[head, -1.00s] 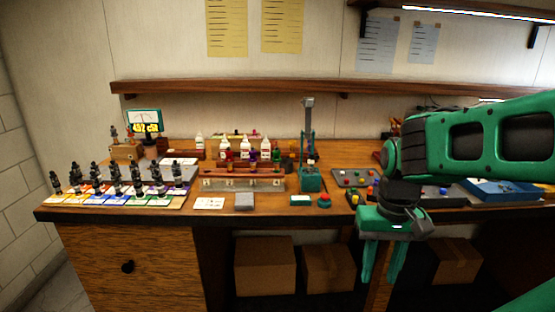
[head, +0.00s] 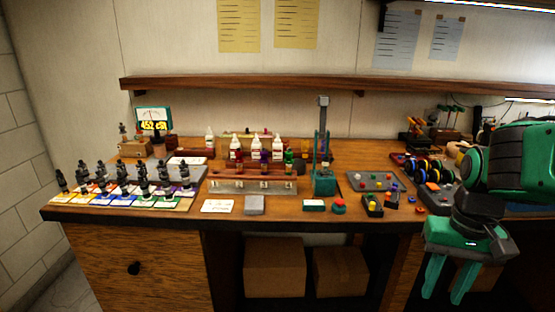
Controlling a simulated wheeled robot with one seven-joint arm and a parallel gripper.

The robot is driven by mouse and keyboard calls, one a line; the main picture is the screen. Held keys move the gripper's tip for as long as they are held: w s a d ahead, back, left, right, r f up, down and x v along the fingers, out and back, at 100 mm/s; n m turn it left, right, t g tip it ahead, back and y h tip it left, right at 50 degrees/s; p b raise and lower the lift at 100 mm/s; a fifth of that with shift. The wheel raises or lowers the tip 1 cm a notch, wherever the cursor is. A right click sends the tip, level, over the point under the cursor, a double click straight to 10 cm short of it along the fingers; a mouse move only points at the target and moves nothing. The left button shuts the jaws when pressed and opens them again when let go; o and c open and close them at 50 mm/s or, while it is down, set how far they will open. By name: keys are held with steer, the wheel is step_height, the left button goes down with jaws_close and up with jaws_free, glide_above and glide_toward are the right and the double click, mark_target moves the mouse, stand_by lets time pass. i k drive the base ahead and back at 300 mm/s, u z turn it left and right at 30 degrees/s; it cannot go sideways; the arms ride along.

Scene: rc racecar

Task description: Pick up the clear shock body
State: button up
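I cannot make out a clear shock body for certain at this size. A wooden rack (head: 253,184) with numbered slots stands mid-bench. Small dark red, purple and green pieces stand at or just behind it, and white-capped bottles (head: 277,148) stand behind them. Many black shock-like parts (head: 123,173) stand in rows on a coloured card mat (head: 120,204) at the left. My gripper (head: 448,281) hangs at the lower right, in front of the bench edge, fingers pointing down. Its fingers are apart with nothing between them. It is well away from the rack and the mat.
A green press-like stand (head: 324,182) rises right of the rack. A grey block (head: 254,205), a white card (head: 218,206) and a red button (head: 339,205) lie near the front edge. Trays of small coloured parts (head: 375,181) are to the right. A shelf (head: 300,84) runs above.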

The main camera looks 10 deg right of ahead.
mark_target(325, 161)
steer(key=i, duration=1)
